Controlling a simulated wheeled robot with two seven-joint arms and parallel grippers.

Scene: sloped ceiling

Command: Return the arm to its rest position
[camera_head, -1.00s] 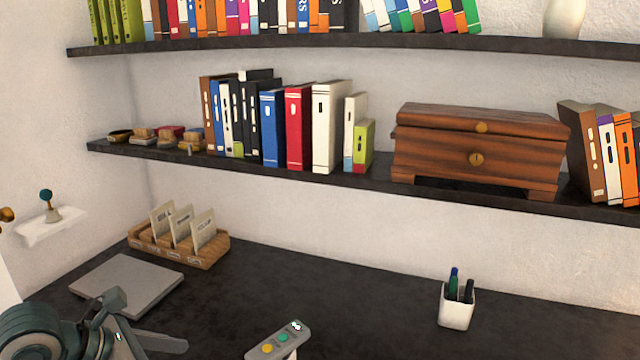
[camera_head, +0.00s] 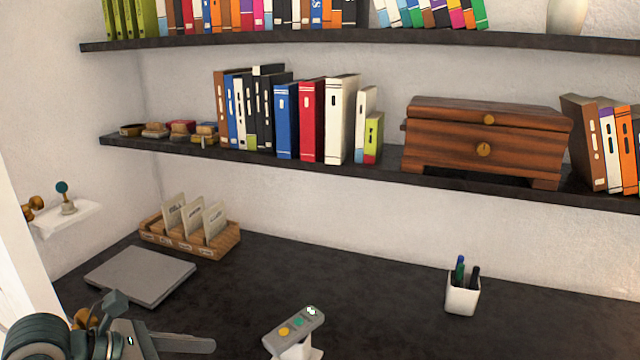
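My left arm comes in at the bottom left corner, with its gripper (camera_head: 165,340) low over the front left of the dark desk. A grey bar-like part of it points right, and a dark knob-like part stands up behind it. The lower side is cut off by the picture edge, so I cannot tell how far apart the fingers are. I see nothing held in it. My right arm and gripper are not in view.
The dark desk (camera_head: 370,290) holds a closed grey laptop (camera_head: 140,275), a wooden card holder (camera_head: 190,235), a button panel (camera_head: 295,330) and a white pen cup (camera_head: 462,298). Above, a shelf (camera_head: 380,170) carries books and a wooden chest (camera_head: 485,140). The middle of the desk is clear.

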